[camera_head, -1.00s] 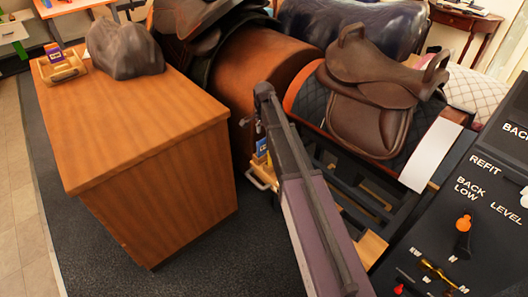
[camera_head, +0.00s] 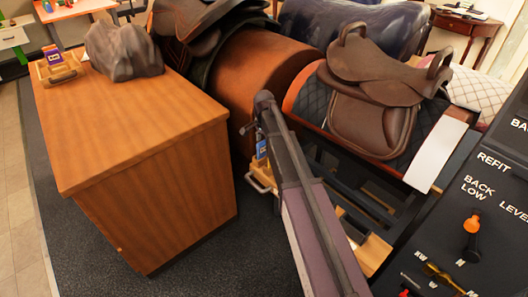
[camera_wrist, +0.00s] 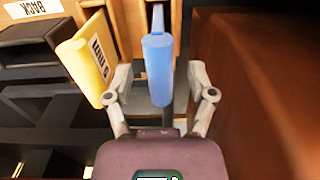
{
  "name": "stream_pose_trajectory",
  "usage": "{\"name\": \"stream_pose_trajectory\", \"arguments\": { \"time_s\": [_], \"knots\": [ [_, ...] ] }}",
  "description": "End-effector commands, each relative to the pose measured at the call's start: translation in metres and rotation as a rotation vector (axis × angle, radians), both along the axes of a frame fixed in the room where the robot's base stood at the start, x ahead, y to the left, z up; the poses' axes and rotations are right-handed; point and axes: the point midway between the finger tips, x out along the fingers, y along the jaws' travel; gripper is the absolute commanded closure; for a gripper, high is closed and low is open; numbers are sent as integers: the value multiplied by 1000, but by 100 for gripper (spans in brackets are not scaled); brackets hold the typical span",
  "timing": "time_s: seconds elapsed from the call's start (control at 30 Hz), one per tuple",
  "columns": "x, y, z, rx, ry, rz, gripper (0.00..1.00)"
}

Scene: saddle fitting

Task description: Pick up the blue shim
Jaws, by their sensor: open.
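The blue shim (camera_wrist: 158,68) stands on edge in the wrist view, upright between the two fingers of my gripper (camera_wrist: 160,78). The fingers are open, with a gap on each side of the shim. A yellow shim (camera_wrist: 91,58) with a printed label stands just left of it, close to the left finger. The shim's lower end is hidden.
A brown cylinder-like body (camera_head: 252,72) stands close by. A wooden cabinet (camera_head: 140,120) is left, with a grey lump and a small tray (camera_head: 57,70) on top. A saddle (camera_head: 375,80) sits on a stand at right. A dark labelled panel (camera_head: 485,200) is at lower right.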

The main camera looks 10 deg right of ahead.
Motion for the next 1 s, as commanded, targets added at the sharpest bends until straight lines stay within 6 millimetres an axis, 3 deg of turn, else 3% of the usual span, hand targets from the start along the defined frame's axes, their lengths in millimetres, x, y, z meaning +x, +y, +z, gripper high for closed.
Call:
{"name": "stream_pose_trajectory", "arguments": {
  "time_s": [0.17, 0.4, 1.0],
  "knots": [
    [0, 0, 0, 0, 0, 0, 32],
    [0, 0, 0, 0, 0, 0, 100],
    [0, 0, 6, 0, 0, 0, 100]
  ]
}}
